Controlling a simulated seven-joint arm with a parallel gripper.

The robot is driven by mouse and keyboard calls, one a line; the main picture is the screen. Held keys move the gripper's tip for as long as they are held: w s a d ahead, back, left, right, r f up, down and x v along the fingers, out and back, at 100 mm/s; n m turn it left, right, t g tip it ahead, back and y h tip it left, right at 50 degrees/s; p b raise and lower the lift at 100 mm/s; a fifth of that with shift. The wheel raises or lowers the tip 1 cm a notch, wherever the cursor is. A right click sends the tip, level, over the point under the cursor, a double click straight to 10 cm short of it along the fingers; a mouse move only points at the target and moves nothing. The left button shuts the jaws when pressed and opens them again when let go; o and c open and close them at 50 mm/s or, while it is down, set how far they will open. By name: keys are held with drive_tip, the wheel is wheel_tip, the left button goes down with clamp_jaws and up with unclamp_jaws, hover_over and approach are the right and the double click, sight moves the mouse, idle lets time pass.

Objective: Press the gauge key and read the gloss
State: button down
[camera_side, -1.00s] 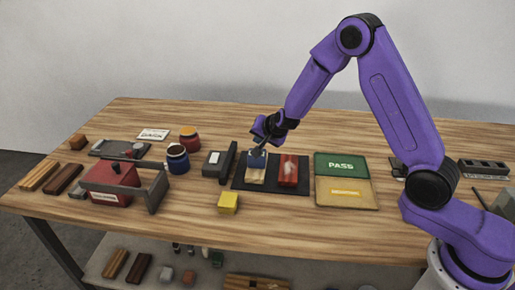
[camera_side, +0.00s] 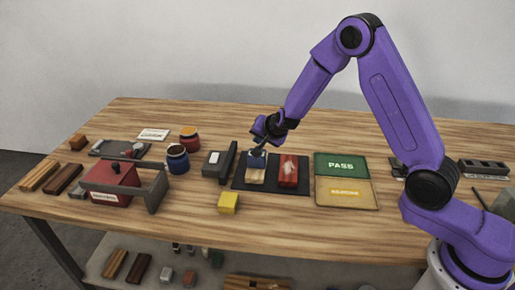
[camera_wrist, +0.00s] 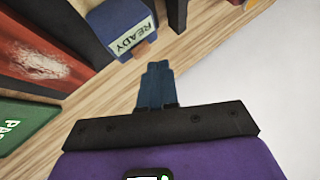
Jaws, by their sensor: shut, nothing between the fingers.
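A small blue gauge (camera_side: 257,153) stands on a pale wood block (camera_side: 255,175) on a dark mat. In the wrist view the gauge (camera_wrist: 118,24) shows a pale label reading "READY" and a small brownish-orange part (camera_wrist: 145,48) at its near edge, possibly the key. My gripper (camera_side: 259,147) is over the gauge in the side view. Its fingers (camera_wrist: 158,66) are shut and empty, their tips close to the brownish-orange part. I cannot tell whether they touch it. No gloss number is legible.
A red block (camera_side: 289,171) with a pale blemish lies beside the pale one on the dark mat (camera_side: 272,188). The green PASS panel (camera_side: 340,165) and a yellow panel are right of it. Paint pots (camera_side: 177,159) stand to the left.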

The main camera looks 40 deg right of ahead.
drive_tip(key=shift+f, duration=0.1)
drive_tip(key=shift+f, duration=0.35)
drive_tip(key=shift+f, duration=0.4)
idle(0.7)
drive_tip(key=shift+r, duration=0.15)
idle(0.3)
drive_tip(key=shift+r, duration=0.65)
drive_tip(key=shift+r, duration=0.1)
drive_tip(key=shift+r, duration=2.45)
